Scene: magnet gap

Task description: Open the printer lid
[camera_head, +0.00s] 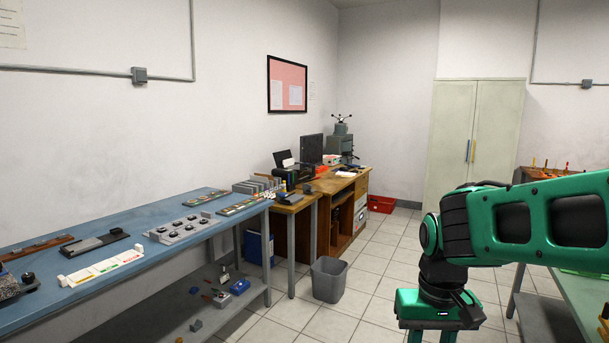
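What looks like the printer (291,173) is a small dark machine with a raised black panel at its back. It stands far off on the small wooden table beside the desk, left of the monitor. It is too small for me to tell its lid apart or how the lid stands. My gripper (432,337) hangs at the bottom, right of centre, far in front of the printer. Its two green fingers point down, spread apart with nothing seen between them. Their tips are cut off by the frame edge.
A long blue workbench (160,222) with tools and parts runs along the left wall. A grey bin (328,279) stands on the floor before the wooden desk (344,185). A green table (580,290) is at right. Tiled floor lies open in the middle.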

